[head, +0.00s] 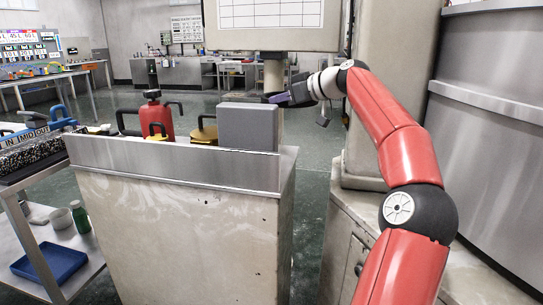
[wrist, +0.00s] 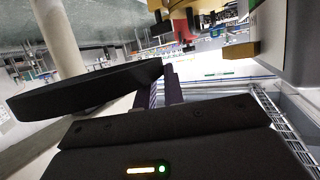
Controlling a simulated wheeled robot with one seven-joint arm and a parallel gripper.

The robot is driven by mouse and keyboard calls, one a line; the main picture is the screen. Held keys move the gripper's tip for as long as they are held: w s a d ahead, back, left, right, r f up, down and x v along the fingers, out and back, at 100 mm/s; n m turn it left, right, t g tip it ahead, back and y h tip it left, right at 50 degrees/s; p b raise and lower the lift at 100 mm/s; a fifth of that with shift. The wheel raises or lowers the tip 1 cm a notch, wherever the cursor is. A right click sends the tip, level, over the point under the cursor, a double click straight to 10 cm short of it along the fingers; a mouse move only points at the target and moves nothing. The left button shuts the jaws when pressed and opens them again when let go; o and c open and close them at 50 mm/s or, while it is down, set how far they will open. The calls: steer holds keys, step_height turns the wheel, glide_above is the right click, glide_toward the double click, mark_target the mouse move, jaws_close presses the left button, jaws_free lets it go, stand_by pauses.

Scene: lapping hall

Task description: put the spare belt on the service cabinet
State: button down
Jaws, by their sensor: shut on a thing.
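The spare belt, a black band (wrist: 80,88), shows in the wrist view, stretching left from between the ribbed finger pads. My gripper (wrist: 170,88) is shut on it. In the head view my gripper (head: 285,95) is held out level near the top right of the grey box, and the belt there is small and hard to tell from the dark fingers. A pale, worn cabinet (head: 190,225) with a metal upstand along its near edge stands in front of me; I take it for the service cabinet. The upstand hides most of its top.
On the cabinet top are a grey box (head: 248,127) at the right, a red can (head: 159,120) and yellow-topped items with black handles. A rack with a blue tray (head: 50,262) stands at the left. A column and metal casing (head: 490,110) bound the right side.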

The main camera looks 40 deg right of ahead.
mark_target(280, 164)
step_height(280, 164, down, 17)
steer(key=shift+r+b, duration=0.15)
steer(key=shift+b, duration=0.75)
steer(key=c, duration=1.5)
jaws_free()
steer(key=b+v, duration=0.1)
steer(key=v, duration=1.1)
steer(key=shift+a, duration=0.1)
